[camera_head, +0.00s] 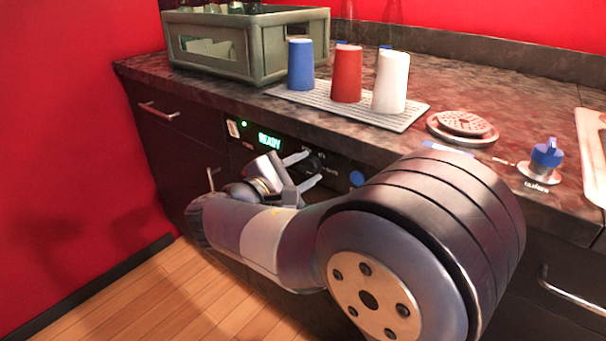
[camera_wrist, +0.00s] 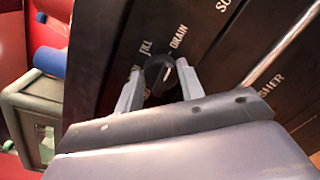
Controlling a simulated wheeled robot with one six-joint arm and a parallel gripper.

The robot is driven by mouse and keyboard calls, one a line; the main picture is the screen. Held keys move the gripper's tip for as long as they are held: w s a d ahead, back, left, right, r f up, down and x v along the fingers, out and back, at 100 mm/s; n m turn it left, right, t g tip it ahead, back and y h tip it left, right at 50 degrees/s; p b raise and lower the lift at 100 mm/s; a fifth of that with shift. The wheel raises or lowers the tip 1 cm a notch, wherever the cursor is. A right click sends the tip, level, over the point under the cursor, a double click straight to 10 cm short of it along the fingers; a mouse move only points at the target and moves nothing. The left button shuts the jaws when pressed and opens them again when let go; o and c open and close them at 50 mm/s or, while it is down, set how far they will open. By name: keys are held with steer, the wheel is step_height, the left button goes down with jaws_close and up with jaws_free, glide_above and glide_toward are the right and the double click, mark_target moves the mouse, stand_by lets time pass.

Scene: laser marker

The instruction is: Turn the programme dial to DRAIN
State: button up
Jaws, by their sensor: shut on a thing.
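The programme dial (camera_wrist: 157,70) is a dark knob on the black front panel. In the wrist view the labels FILL and DRAIN stand above it, with DRAIN to the upper right. A small white mark shows on the knob, but I cannot tell exactly which label it points to. My gripper (camera_wrist: 159,75) has one finger on each side of the knob and is shut on it. In the head view my gripper (camera_head: 314,166) reaches the panel, and the fingers and arm partly hide the dial.
The green display (camera_head: 269,140) reads READY, beside a white switch (camera_head: 232,128). A blue button (camera_head: 357,178) is right of the dial. Above, the counter holds a green crate (camera_head: 258,48), blue, red and white cups on a drying mat (camera_head: 415,108), and a blue-handled tap (camera_head: 547,155).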

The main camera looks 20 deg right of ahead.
steer(key=shift+f+m, duration=0.1)
steer(key=shift+m, duration=0.4)
steer(key=o, duration=1)
steer(key=shift+s+a, duration=0.1)
steer(key=p+v, duration=0.2)
steer(key=v, duration=0.8)
steer(key=shift+s+a, duration=0.2)
steer(key=shift+d, duration=0.1)
